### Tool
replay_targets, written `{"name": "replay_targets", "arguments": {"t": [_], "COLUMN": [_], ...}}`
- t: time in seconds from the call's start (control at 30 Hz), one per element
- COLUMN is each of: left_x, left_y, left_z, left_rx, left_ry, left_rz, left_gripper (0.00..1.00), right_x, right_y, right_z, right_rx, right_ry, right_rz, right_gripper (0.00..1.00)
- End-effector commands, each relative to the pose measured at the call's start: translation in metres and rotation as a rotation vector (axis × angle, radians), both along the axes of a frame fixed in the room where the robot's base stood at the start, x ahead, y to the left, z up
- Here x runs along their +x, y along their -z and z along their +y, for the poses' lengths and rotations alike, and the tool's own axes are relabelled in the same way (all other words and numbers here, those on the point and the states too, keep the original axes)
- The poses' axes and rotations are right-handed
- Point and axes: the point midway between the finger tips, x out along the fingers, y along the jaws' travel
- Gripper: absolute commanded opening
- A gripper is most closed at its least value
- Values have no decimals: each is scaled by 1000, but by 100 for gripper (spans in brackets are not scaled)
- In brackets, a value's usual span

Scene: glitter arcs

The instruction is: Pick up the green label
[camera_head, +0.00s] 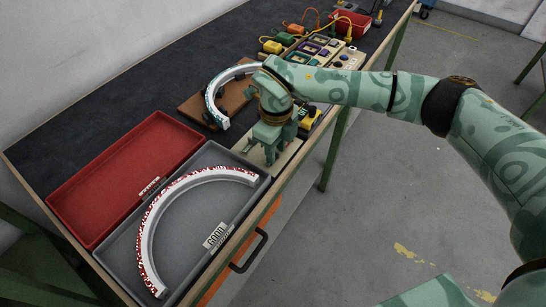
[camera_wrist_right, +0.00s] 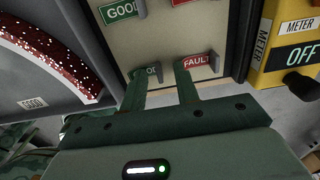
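A green label (camera_wrist_right: 152,71) lies on a cream board (camera_wrist_right: 150,40) in the right wrist view, partly hidden behind the left finger. A second green label (camera_wrist_right: 117,11), reading GOOD, lies farther up the board at the picture's top edge. My right gripper (camera_wrist_right: 161,84) is open, its two fingers apart with nothing seen between them. One finger overlaps the nearer green label and the other is by a red FAULT label (camera_wrist_right: 196,61). Contact cannot be told. In the head view my right gripper (camera_head: 268,152) points down over the cream board (camera_head: 287,156) and hides its labels. My left gripper is out of view.
A grey tray (camera_head: 200,161) holds a red-speckled white arc (camera_head: 150,222). An empty red tray (camera_head: 120,180) is beside it. Another arc (camera_head: 211,95) rests on a brown fixture (camera_head: 190,108). A yellow meter (camera_wrist_right: 287,40) stands right of the board.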

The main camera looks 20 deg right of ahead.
Motion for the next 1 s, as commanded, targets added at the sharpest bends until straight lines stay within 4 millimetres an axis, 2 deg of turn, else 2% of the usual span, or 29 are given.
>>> {"name": "replay_targets", "arguments": {"t": [0.2,0.3,0.33,0.77,0.87,1.0], "left_x": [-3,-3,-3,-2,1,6], "left_y": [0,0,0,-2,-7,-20], "left_z": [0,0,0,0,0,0], "left_rx": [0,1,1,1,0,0], "left_ry": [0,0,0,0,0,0], "left_rz": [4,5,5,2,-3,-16], "left_gripper": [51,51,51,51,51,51], "right_x": [1,1,1,1,1,-4], "right_y": [1,1,1,-5,-16,-43], "right_z": [0,0,0,0,0,2], "right_rx": [1,1,1,1,1,2], "right_ry": [0,-1,-1,-1,-1,-4], "right_rz": [-3,-3,-3,-4,-5,-7], "right_gripper": [31,3,0,0,0,0]}}
